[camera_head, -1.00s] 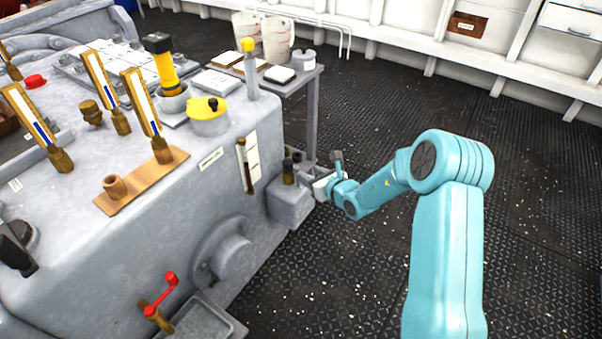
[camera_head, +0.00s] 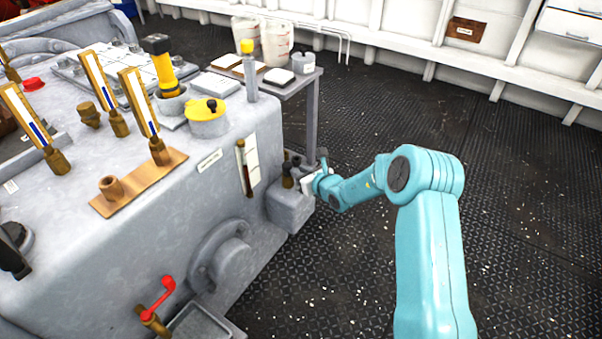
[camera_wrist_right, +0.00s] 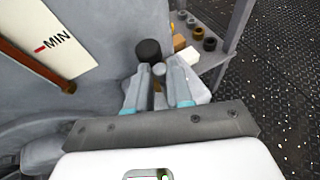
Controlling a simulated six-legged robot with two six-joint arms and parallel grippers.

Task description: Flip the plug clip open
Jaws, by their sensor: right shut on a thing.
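The plug with a dark top (camera_head: 288,168) stands on a small grey box (camera_head: 291,207) at the machine's right side. Its black cap (camera_wrist_right: 148,50) shows just beyond the fingertips in the right wrist view. My right gripper (camera_head: 299,172) reaches to the plug from the right. In the right wrist view its fingers (camera_wrist_right: 159,78) are close together around a small grey clip (camera_wrist_right: 158,70). They hide most of the clip, and I cannot tell how far it is turned. My left gripper is not in view.
The grey machine (camera_head: 235,262) fills the left, with a dipstick plate (camera_head: 250,160) beside the box and a red-handled valve (camera_head: 160,297) lower down. A grey side table (camera_head: 312,82) with jugs stands behind. The deck (camera_head: 510,190) on the right is open.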

